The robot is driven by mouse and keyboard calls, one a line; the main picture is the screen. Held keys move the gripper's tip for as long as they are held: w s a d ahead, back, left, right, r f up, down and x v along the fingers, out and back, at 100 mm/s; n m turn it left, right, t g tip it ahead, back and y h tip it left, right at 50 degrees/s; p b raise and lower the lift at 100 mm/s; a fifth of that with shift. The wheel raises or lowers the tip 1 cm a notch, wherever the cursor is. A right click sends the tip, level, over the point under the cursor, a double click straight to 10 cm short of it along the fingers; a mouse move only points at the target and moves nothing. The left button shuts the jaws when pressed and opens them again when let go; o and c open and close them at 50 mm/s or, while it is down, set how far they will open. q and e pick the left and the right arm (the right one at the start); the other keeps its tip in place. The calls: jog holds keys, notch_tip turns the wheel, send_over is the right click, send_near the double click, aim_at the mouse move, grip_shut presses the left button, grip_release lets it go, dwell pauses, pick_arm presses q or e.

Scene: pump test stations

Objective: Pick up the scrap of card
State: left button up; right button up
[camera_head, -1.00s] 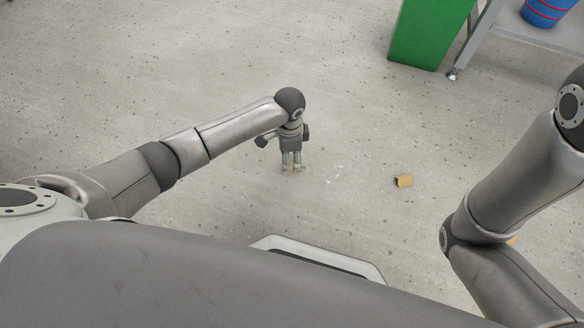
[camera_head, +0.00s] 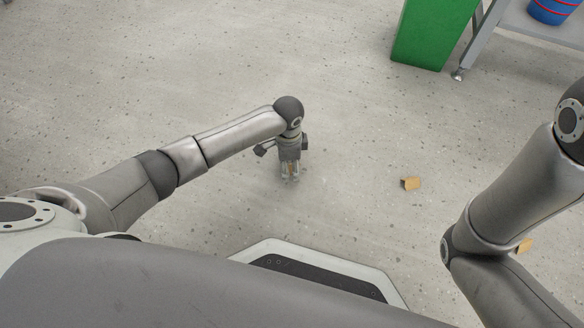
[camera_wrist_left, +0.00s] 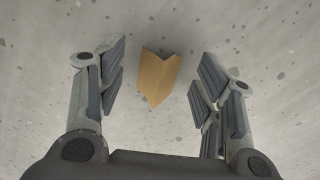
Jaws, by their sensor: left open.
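A tan, folded scrap of card (camera_wrist_left: 158,76) lies on the floor in the left wrist view, between the fingers of my left gripper (camera_wrist_left: 160,88). The fingers stand wide open on either side of it, with a clear gap each side. In the head view my left gripper (camera_head: 290,177) points down at the floor and mostly hides this scrap. Whether the fingertips touch the floor I cannot tell. My right arm shows at the right, but its gripper is out of view.
A second tan scrap (camera_head: 411,184) lies on the floor to the right of the gripper. A third (camera_head: 524,246) shows partly behind my right arm. A green bin (camera_head: 425,35) and a table leg (camera_head: 473,45) stand at the back right. The floor between is clear.

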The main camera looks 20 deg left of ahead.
pick_arm(q)
jog(key=shift+c, duration=0.3)
jog(key=c, duration=0.7)
jog(key=shift+r, duration=0.15)
